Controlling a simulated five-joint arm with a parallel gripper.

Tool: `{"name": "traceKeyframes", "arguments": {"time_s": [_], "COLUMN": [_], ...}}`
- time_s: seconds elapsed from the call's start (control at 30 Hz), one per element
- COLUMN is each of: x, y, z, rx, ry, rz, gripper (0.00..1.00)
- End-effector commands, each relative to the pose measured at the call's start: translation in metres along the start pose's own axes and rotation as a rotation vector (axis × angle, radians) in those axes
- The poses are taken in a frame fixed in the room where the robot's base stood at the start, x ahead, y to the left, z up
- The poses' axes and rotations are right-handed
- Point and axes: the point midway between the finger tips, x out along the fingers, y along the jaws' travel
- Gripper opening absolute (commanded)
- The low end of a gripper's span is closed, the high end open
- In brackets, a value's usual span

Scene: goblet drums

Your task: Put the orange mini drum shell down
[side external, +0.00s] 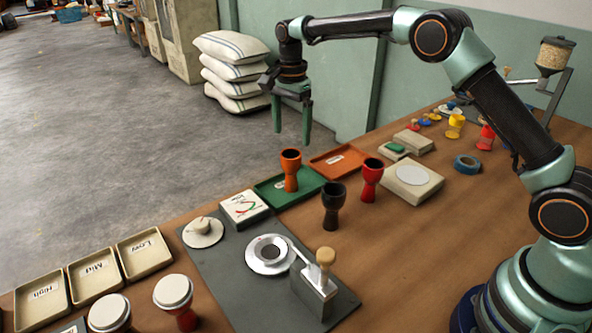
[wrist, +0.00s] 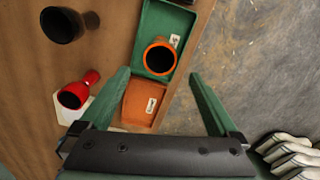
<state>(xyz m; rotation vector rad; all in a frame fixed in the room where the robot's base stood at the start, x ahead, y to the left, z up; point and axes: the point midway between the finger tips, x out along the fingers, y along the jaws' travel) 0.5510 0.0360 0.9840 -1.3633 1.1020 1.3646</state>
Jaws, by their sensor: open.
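The orange mini drum shell (side external: 291,172) stands upright on the green tray (side external: 268,193), its dark open mouth facing up. In the wrist view the orange shell (wrist: 160,56) shows from above, inside the green tray (wrist: 153,15). My gripper (side external: 292,137) is above the shell, pointing down, with its fingers apart and nothing between them. In the wrist view my gripper's green fingers (wrist: 158,75) are spread wide, clear of the shell.
An orange tray (side external: 338,160) lies beyond the green one. A black shell (side external: 333,207) and a red shell (side external: 371,181) stand nearby on the table. A grey mat with a clamp fixture (side external: 318,285) and three labelled trays (side external: 95,273) are toward the front left.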

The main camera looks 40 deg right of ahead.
Motion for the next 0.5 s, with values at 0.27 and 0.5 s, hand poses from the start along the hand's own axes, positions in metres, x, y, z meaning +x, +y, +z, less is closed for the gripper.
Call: {"name": "traceKeyframes", "arguments": {"time_s": [0.27,0.5], "x": [-0.032,-0.090], "y": [0.009,0.055], "z": [-0.001,-0.001], "rx": [-0.075,-0.352], "ry": [0.006,0.045], "rz": [-0.032,-0.128], "gripper": [0.96,0.96]}}
